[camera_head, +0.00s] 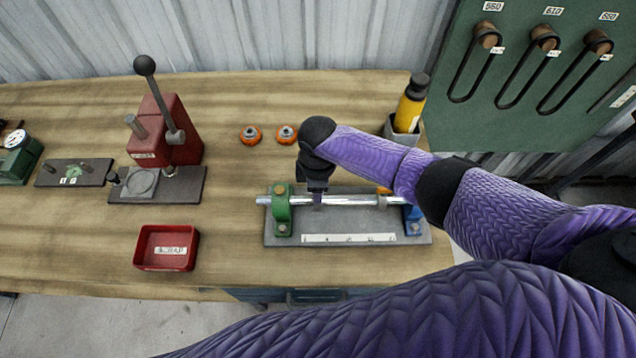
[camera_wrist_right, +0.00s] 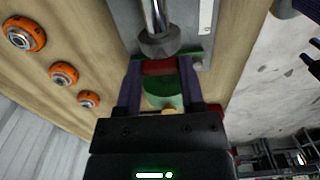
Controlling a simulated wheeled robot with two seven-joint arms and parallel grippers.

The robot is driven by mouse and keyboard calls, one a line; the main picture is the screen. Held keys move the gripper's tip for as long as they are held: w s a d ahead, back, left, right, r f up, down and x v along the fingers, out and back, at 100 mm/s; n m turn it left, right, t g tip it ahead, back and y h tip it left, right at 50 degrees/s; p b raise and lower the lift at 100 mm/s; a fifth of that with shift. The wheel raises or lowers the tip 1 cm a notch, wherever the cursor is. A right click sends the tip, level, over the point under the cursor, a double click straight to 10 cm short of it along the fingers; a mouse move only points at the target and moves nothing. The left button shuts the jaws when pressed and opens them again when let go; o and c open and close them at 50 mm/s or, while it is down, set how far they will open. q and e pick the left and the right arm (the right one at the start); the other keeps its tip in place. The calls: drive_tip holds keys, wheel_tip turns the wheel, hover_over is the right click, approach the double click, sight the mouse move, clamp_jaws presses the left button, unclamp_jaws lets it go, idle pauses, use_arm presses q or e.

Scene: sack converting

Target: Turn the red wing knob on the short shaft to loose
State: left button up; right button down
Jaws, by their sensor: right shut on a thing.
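The short silver shaft (camera_head: 350,200) lies level across a grey fixture plate (camera_head: 345,229), between a green end block (camera_head: 281,215) and a blue end block (camera_head: 412,219). My right gripper (camera_head: 317,202) reaches down over the shaft, nearer the green block. In the right wrist view its fingers are shut on the red wing knob (camera_wrist_right: 160,67), which shows as a red band between them. A grey collar (camera_wrist_right: 159,43) sits on the shaft just beyond the knob. In the head view my gripper hides the knob. My left gripper is not in view.
Orange ring parts (camera_head: 250,135) lie behind the fixture. A red press (camera_head: 168,140) and a red scrap tray (camera_head: 167,248) stand to the left. A yellow bottle (camera_head: 410,104) stands in a holder at the back right. The bench between tray and fixture is clear.

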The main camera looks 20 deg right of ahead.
drive_tip(key=shift+n, duration=0.3)
drive_tip(key=shift+c, duration=1)
unclamp_jaws()
drive_tip(key=shift+r, duration=0.1)
wheel_tip(320, 180, up, 9)
drive_tip(key=p, duration=0.2)
drive_tip(key=shift+p, duration=0.4)
drive_tip(key=shift+r, duration=0.4)
